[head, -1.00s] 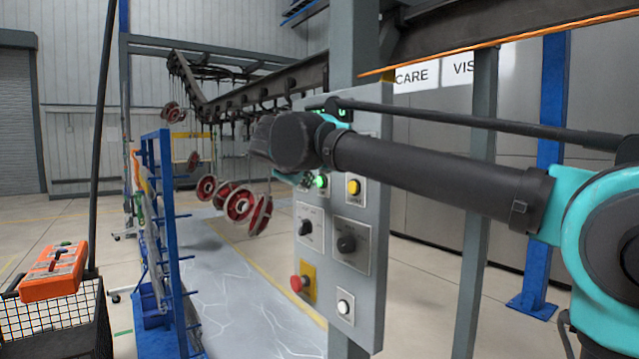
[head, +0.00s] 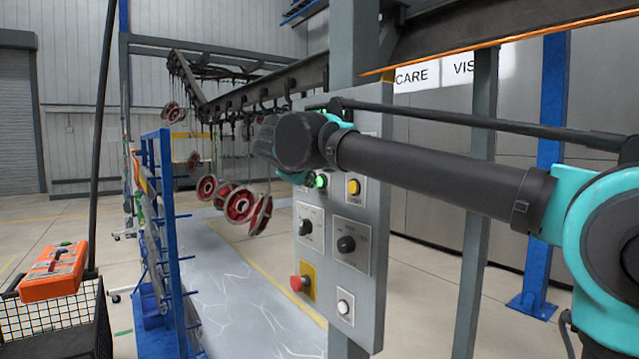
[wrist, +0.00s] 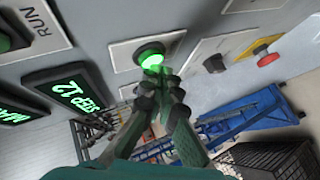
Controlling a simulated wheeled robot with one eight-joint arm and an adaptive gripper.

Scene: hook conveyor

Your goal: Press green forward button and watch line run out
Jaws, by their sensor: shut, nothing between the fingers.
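The green button (wrist: 151,57) glows in the wrist view, set in a white plate on the grey control panel. In the head view the lit green button (head: 321,181) shows just below my wrist. My gripper (wrist: 163,76) is shut and empty, its fingertips at the button's lower edge in the wrist view. I cannot tell whether they touch it. In the head view my arm hides most of the gripper and the panel's top. Red wheels (head: 240,204) hang from hooks under the overhead conveyor (head: 262,88), left of the panel.
The control panel (head: 369,292) also carries a yellow button (head: 354,187), black knobs, a red emergency stop (head: 299,283) and a white button. A green "STEP 12" display (wrist: 72,93) shows in the wrist view. A blue rack (head: 168,220) and orange toolbox (head: 54,270) stand left.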

